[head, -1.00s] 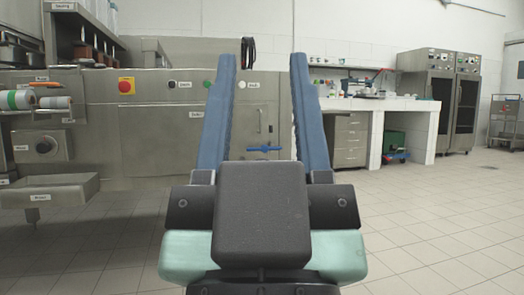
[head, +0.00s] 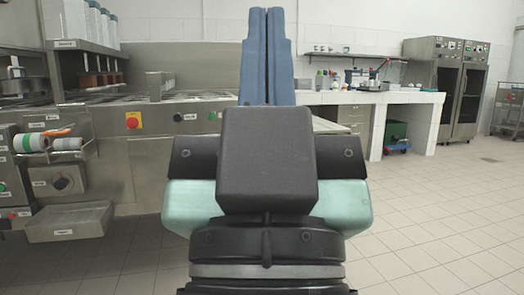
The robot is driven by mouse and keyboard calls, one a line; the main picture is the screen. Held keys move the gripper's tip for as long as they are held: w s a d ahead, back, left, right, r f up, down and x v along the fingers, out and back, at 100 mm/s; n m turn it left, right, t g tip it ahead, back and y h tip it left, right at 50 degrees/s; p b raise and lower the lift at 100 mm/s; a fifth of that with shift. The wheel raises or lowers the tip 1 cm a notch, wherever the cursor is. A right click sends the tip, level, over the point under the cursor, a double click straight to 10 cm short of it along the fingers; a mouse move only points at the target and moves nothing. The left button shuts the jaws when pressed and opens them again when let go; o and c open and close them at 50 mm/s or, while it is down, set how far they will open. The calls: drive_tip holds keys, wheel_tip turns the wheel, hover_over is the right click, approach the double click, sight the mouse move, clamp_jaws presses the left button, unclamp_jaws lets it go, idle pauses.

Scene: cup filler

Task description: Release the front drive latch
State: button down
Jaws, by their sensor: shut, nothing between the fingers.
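My gripper (head: 267,14) is in the middle of the head view, pointing away and upward. Its two long blue fingers are shut together with nothing between them. Behind it stands the steel machine (head: 150,165) with a flat front panel. I cannot make out the front drive latch; the part of the panel straight ahead is hidden by my gripper. I cannot tell whether the fingers touch anything.
A red stop button (head: 133,120) and a green button (head: 213,116) sit on the machine's upper front. A steel tray (head: 68,222) juts out at lower left. A white counter (head: 375,98) and dark cabinets (head: 455,90) stand at right. The tiled floor (head: 440,220) at right is clear.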

wheel_tip(320, 180, up, 46)
drive_tip(key=p, duration=4.3)
